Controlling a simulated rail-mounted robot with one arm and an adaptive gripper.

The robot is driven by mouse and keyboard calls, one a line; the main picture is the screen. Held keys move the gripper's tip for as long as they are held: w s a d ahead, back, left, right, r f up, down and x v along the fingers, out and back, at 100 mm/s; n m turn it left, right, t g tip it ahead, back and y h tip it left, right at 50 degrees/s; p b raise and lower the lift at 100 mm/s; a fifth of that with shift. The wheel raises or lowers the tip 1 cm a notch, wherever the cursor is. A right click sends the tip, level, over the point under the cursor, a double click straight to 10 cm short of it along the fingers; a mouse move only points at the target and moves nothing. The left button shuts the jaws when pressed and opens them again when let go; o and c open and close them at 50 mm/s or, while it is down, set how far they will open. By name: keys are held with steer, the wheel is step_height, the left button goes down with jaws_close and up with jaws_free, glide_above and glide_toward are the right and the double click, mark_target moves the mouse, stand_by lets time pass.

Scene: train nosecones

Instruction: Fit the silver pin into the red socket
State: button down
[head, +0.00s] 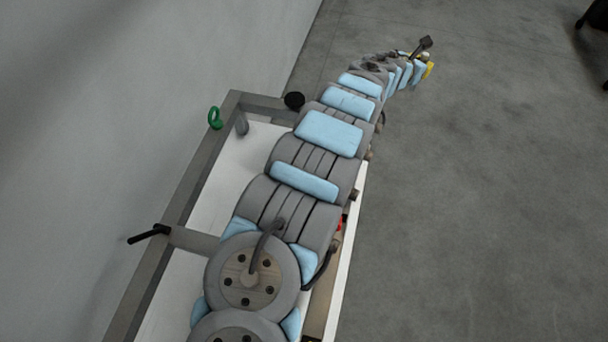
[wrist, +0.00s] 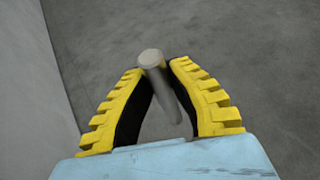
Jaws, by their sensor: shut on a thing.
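In the wrist view, my gripper (wrist: 160,70), with ridged yellow fingers and black inner pads, is shut on the silver pin (wrist: 151,59). The pin is a plain grey rod, tilted between the fingers, with its round end at the fingertips. In the head view, my gripper (head: 429,70) is a small yellow patch at the far end of my outstretched arm, over the floor beyond the bench. The pin cannot be made out there. A small red bit (head: 340,224) shows beside my arm at the bench's right edge; I cannot tell whether it is the red socket.
A white-topped bench (head: 213,192) with a grey frame runs beneath my arm. A green ring (head: 215,118), a grey cylinder (head: 242,124), a black round piece (head: 294,101) and a black rod (head: 149,234) are along it. A wall stands left; open floor lies right.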

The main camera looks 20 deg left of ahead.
steer(key=s+a+f+m+h+b, duration=0.1)
steer(key=s+a+f, duration=0.15)
steer(key=a, duration=0.55)
steer(key=s+a+f+g, duration=0.1)
steer(key=s+a, duration=0.3)
steer(key=a, duration=0.3)
steer(key=s+a+f+m+h+b, duration=0.1)
steer(key=s+a, duration=0.2)
steer(key=a, duration=0.5)
steer(key=s+a+f+b, duration=0.1)
steer(key=s+f, duration=0.5)
steer(key=f, duration=0.6)
steer(key=s+a+f+b, duration=0.2)
steer(key=s+f, duration=0.5)
steer(key=f, duration=0.5)
steer(key=shift+f+m+g+h, duration=0.4)
steer(key=shift+w+f, duration=0.1)
